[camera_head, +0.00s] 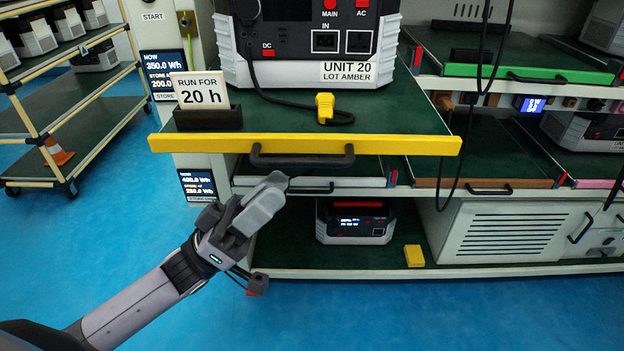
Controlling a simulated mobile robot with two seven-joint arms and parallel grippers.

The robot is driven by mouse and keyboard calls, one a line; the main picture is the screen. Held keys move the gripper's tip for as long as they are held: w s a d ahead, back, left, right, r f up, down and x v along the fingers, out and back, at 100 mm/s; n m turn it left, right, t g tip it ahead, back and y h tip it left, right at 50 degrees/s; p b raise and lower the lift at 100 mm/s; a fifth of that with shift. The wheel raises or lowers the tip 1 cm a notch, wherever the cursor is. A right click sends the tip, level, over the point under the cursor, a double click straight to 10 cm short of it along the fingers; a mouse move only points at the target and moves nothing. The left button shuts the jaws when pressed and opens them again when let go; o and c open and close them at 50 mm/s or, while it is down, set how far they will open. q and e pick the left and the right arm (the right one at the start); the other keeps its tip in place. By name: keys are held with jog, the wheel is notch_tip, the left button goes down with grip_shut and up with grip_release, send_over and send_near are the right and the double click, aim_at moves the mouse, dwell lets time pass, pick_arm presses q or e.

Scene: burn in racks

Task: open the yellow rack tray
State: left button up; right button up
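The yellow rack tray (410,145) has a yellow front edge and a green top, and it sticks out ahead of the trays beside it. Its black handle (302,160) hangs on the front. A power unit labelled UNIT 20 (285,75), a yellow plug (325,107) on a black cable and a RUN FOR 20 h sign (201,91) are on it. My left gripper (275,190) is just below and left of the handle, apart from it in the picture. Its fingers overlap from this angle, so its opening is unclear. My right gripper is out of view.
A green-edged tray (545,73) and a brown-edged tray (485,183) are at the right. A white-edged tray (335,184) lies below the yellow one. A lower shelf holds a small unit (355,222) and a yellow block (414,256).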

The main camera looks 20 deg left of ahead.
aim_at(305, 160)
pick_arm(q)
jog(key=x, duration=0.7)
grip_shut()
jog(key=shift+s+p, duration=0.1)
jog(key=shift+p, duration=0.2)
